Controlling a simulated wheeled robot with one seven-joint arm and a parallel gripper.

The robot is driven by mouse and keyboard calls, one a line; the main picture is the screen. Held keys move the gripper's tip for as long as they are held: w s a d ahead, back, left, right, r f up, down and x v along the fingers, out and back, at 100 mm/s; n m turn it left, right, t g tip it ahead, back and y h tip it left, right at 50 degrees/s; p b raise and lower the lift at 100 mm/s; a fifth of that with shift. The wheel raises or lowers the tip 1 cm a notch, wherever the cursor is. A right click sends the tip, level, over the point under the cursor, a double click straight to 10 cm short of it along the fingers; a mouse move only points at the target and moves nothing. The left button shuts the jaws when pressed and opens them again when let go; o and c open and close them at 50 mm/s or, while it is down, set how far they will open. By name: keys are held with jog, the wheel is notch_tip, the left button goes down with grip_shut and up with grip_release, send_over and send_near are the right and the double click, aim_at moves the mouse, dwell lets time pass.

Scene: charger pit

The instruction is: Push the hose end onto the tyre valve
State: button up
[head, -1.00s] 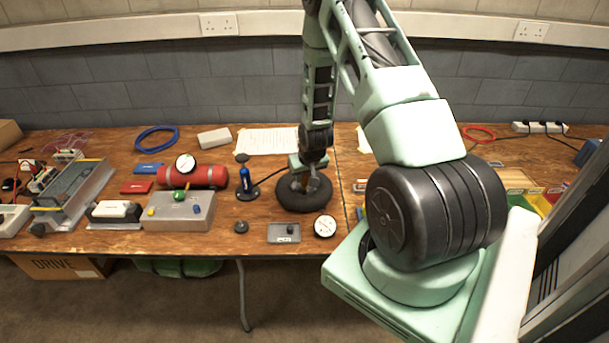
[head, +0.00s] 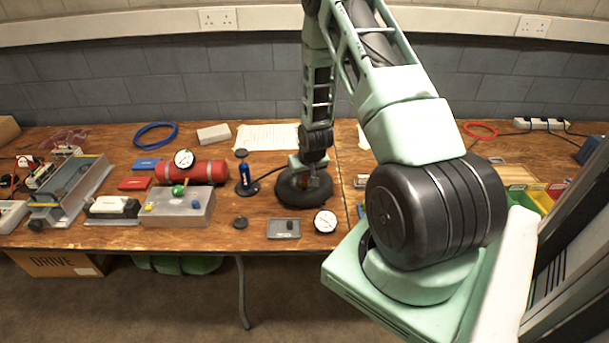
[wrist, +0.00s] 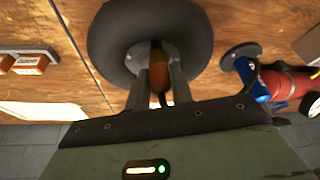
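The black tyre (head: 301,196) lies flat on the wooden bench, below my gripper (head: 305,182) in the head view. In the wrist view the tyre (wrist: 110,40) fills the top middle. My gripper (wrist: 158,75) is shut on the orange hose end (wrist: 158,72), which sits between its two grey fingers. The hose end points into the middle of the tyre. The valve is hidden behind the hose end and fingers, so I cannot tell whether they touch. The blue pump (head: 245,176) stands left of the tyre, with its dark hose running towards my gripper.
A red tank (head: 205,172) with a gauge and a grey box (head: 180,208) stand left of the pump. A small grey tray (head: 283,229) and a round white gauge (head: 325,221) lie in front of the tyre, near the bench edge.

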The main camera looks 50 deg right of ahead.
jog(key=o, duration=0.4)
jog(key=shift+r, duration=0.1)
jog(key=b+v, duration=0.2)
jog(key=v, duration=1.5)
jog(key=shift+r, duration=0.1)
jog(key=a+r+n+g+y, duration=0.1)
jog(key=a+r+n, duration=0.2)
jog(key=a, duration=1)
jog(key=a+r+n+y, duration=0.2)
jog(key=a+r+n, duration=0.15)
jog(key=a, duration=1.05)
jog(key=s+a+r+n+g, duration=0.1)
jog(key=s+a+n, duration=0.1)
jog(key=s+a, duration=0.2)
jog(key=s+a+r+n+g, duration=0.1)
jog(key=s+a+n, duration=0.1)
jog(key=s+a, duration=0.3)
jog(key=s+a+r+n+g, duration=0.1)
jog(key=s+a+n, duration=0.2)
jog(key=s+a, duration=0.2)
jog(key=shift+s, duration=1.55)
